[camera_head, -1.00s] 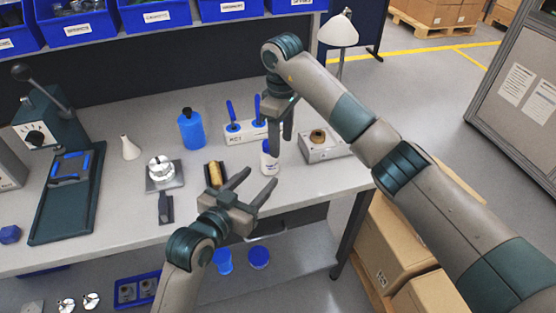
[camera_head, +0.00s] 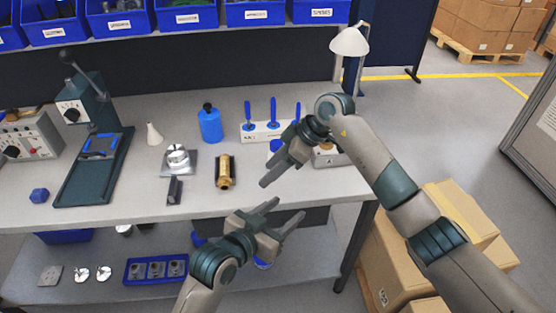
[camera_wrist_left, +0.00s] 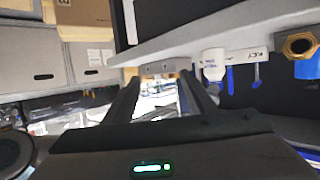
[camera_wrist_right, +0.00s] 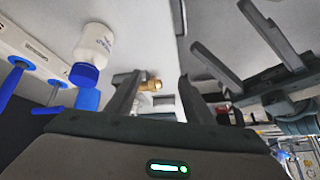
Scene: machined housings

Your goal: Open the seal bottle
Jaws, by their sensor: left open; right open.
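The seal bottle is a small white bottle with a blue cap. In the head view its blue cap (camera_head: 277,146) shows behind my right gripper, which hides most of the body. The right wrist view shows the white bottle (camera_wrist_right: 97,42) whole, beside the jaws and apart from them. The left wrist view shows it (camera_wrist_left: 213,62) right of the fingers. My right gripper (camera_head: 268,173) is open and empty, just in front of the bottle. My left gripper (camera_head: 290,207) is open and empty, lower, by the table's front edge. The cap sits on the bottle.
Behind the bottle stands a white rack (camera_head: 262,133) with blue-handled tools. A blue bottle (camera_head: 210,125) and a brass cylinder (camera_head: 224,175) in a dark cradle stand left. A lamp (camera_head: 349,42) stands at the back right.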

